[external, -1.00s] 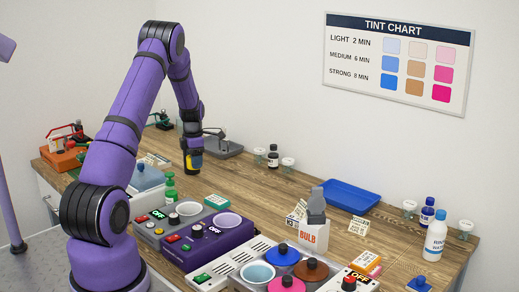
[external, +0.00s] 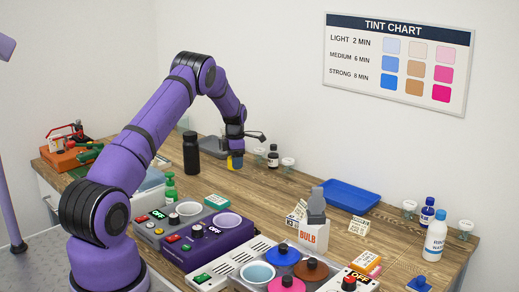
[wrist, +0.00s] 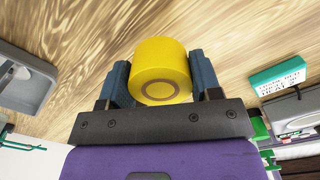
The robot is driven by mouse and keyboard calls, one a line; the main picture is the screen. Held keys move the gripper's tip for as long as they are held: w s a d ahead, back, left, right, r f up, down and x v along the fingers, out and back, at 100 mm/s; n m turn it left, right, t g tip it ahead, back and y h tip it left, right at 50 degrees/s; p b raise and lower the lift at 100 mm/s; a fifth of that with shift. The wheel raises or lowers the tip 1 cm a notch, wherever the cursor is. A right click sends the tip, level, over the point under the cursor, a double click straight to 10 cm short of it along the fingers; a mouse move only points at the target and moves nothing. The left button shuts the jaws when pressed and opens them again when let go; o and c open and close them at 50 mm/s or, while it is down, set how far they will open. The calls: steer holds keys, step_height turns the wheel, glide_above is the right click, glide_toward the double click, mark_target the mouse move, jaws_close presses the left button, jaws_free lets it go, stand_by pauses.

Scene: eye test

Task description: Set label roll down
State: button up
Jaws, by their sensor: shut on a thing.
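The label roll is a yellow roll (external: 236,163) with a brown core, which shows end-on in the wrist view (wrist: 160,62). My gripper (external: 235,155) is shut on it, with one blue-grey finger on each side of the roll in the wrist view (wrist: 158,74). The gripper points down over the wooden table, left of a small dark bottle. I cannot tell whether the roll's lower end touches the table.
The small dark bottle (external: 272,157) and a clear cup (external: 288,163) stand right of the roll. A black bottle (external: 191,153) and a grey device (external: 213,147) are to its left. A blue tray (external: 348,196) lies farther right. Bare wood (external: 262,190) lies in front.

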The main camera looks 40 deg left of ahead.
glide_above(244, 172)
steer(key=shift+f, duration=2.05)
steer(key=shift+f, duration=0.1)
steer(key=o, duration=0.9)
steer(key=shift+o, duration=0.2)
step_height(244, 172, up, 12)
steer(key=shift+r, duration=0.2)
